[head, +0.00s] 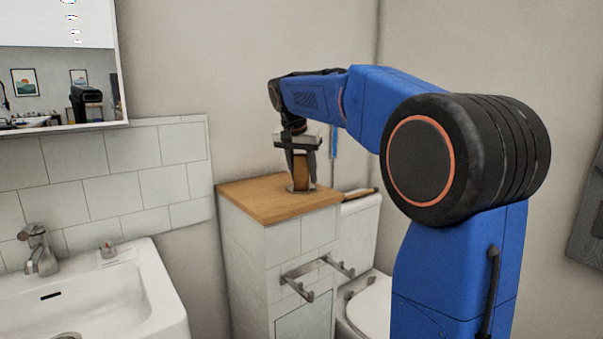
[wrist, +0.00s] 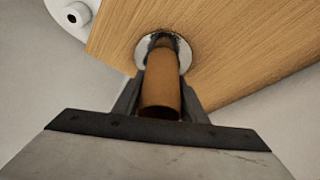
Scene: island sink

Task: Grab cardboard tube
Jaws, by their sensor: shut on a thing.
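The cardboard tube (wrist: 161,92) is brown and hollow. In the wrist view it stands between the two fingers of my gripper (wrist: 162,100), which is shut on it. Its far end is at a round whitish disc (wrist: 182,56) on the wooden top; I cannot tell whether it touches the disc. In the head view the tube (head: 301,172) is upright over the wooden top, with my gripper (head: 302,165) pointing down around it. The fingers hide part of its sides.
The wooden top (head: 255,200) caps a white tiled cabinet with a metal holder (head: 318,275) on its front. A toilet (head: 368,300) stands to its right. A white sink (head: 110,290) with a tap (head: 38,250) is at left, under a mirror (head: 55,85). Walls close in behind.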

